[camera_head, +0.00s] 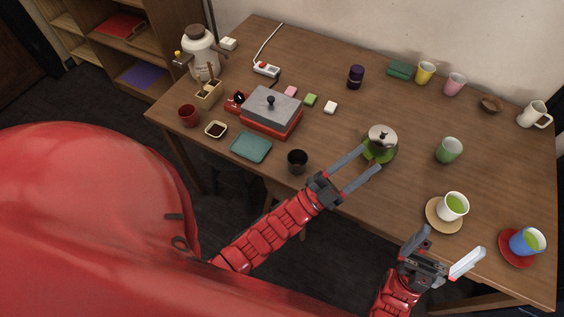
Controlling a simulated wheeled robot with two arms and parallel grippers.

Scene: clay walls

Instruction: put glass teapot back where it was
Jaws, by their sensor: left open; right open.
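The glass teapot (381,137), with a shiny silvery lid and green at its lower part, stands on the table (330,145) right of the middle. I cannot tell whether the green is tea inside or a mat below. My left gripper (373,158) is open, its two long fingers reaching toward the teapot's near side. One fingertip overlaps the teapot's left edge in the picture; I cannot tell whether they touch. My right gripper (453,243) is open and empty at the table's front edge, below the white cup.
A black cup (297,161) stands left of my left gripper. A green cup (449,150) stands right of the teapot. A white cup (452,205) on a tan coaster (436,222) and a blue cup (524,241) on a red saucer (510,258) are near my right gripper.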

